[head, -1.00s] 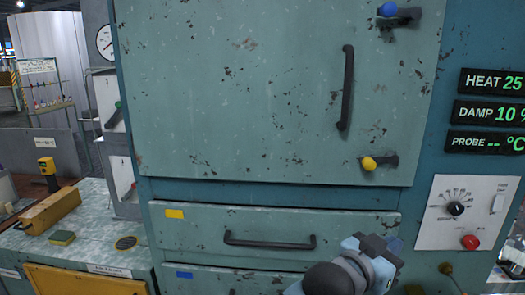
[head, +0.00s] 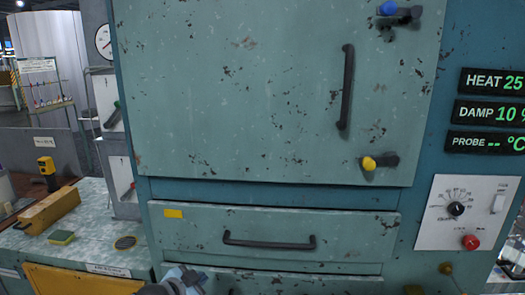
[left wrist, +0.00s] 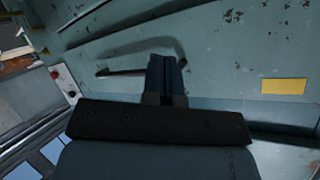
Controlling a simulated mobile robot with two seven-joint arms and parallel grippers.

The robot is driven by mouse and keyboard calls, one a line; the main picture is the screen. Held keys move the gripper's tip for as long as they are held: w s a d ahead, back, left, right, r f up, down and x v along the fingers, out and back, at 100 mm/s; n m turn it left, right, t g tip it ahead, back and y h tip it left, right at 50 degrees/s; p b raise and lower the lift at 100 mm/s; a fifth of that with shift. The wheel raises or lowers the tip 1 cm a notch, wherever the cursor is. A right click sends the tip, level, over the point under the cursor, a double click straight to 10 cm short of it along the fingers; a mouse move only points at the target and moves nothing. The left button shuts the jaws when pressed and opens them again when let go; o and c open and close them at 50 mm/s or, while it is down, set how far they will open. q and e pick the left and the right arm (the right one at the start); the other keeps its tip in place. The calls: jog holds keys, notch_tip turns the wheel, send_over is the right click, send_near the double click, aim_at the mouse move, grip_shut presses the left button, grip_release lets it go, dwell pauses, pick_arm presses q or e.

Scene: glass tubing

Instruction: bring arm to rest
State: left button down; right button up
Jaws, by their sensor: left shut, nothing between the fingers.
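My left gripper (head: 188,277) shows at the bottom edge of the head view, in front of the lower drawer front. Only a small part of it and of the wrist is in the picture. In the left wrist view its two fingers (left wrist: 165,68) are together, with nothing between them. Behind them in that view are a dark bar handle (left wrist: 122,72) and a drawer front with a yellow label (left wrist: 283,87). My right gripper is in neither view.
A worn teal cabinet fills the middle, with a large door (head: 260,90), its black handle (head: 346,88) and a drawer (head: 350,228) below. A control panel (head: 466,212) is at right.

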pick_arm(q)
jog(key=s+a+f+n+y, duration=0.1)
jog(key=s+a+f, duration=0.2)
jog(key=s+f, duration=0.45)
jog(key=s+a+f+n, duration=0.1)
jog(key=s+a+f, duration=0.4)
jog(key=s, duration=0.4)
jog(key=s+a+f+g+y, duration=0.1)
jog(key=s+a+f, duration=0.25)
jog(key=s, duration=0.55)
jog(key=s+a+f+g+y, duration=0.1)
jog(key=s+a+f, duration=0.2)
jog(key=s+a, duration=0.35)
jog(key=d+r+n+p, duration=0.1)
jog(key=d+n, duration=0.2)
jog(key=d, duration=0.4)
jog(key=s+d+r+n+t, duration=0.1)
jog(key=d+n, duration=0.2)
jog(key=d, duration=0.5)
jog(key=shift+r+t+p, duration=0.25)
jog(key=shift+t+p, duration=0.05)
jog(key=shift+p, duration=0.1)
